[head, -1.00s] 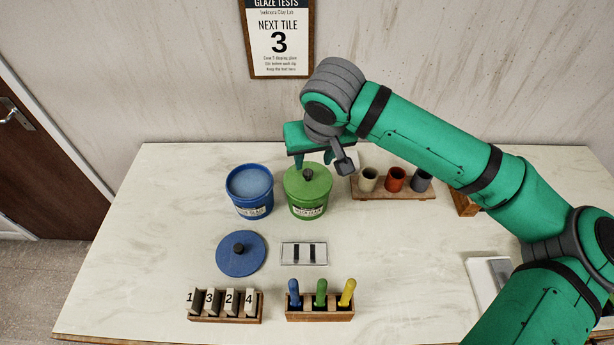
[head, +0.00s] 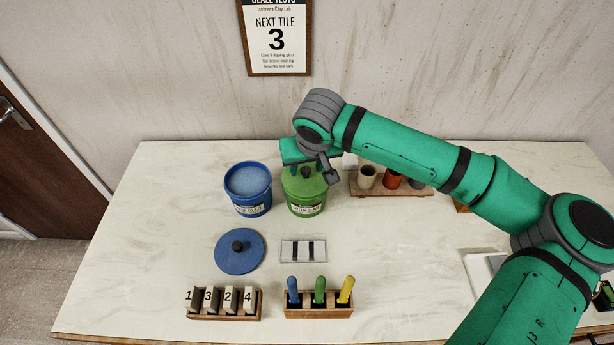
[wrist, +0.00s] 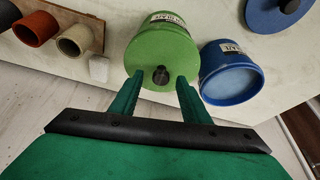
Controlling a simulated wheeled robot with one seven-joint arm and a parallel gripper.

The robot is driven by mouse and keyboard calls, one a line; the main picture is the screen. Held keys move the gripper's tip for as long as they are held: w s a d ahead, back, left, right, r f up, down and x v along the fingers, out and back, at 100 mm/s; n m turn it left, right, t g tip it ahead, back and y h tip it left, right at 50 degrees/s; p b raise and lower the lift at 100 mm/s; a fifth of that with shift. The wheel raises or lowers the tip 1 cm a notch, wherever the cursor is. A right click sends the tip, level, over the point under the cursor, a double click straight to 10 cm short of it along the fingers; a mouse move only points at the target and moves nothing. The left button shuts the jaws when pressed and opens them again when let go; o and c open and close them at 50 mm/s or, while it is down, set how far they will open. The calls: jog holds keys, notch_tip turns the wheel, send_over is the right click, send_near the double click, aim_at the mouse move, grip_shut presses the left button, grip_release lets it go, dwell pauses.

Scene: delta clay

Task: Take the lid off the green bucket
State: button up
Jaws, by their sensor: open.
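The green bucket (head: 306,204) stands upright on the table with its green lid (head: 303,183) on top. The lid has a dark round knob, seen in the wrist view (wrist: 161,76). My gripper (wrist: 158,88) is open, with one finger on each side of the knob and a gap to it on both sides. In the head view my gripper (head: 304,164) is low over the lid, and my arm's end partly hides the lid's rear. I cannot tell whether the fingertips touch the lid.
The open blue bucket (head: 248,201) stands close on the left, its blue lid (head: 240,251) flat on the table in front. A rack of cups (head: 390,192) is to the right. A tile holder (head: 225,316) and a tool holder (head: 318,313) are near the front edge.

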aim_at(302, 172)
grip_shut()
jog(key=shift+r, duration=0.15)
jog(key=shift+r, duration=0.2)
jog(key=r, duration=0.1)
jog(key=a+r, duration=0.1)
jog(key=r, duration=0.1)
jog(key=shift+s+r, duration=0.1)
jog(key=shift+r, duration=0.2)
jog(key=s+a+r, duration=0.2)
jog(key=a+r, duration=0.6)
jog(key=a, duration=0.5)
jog(key=shift+r, duration=0.4)
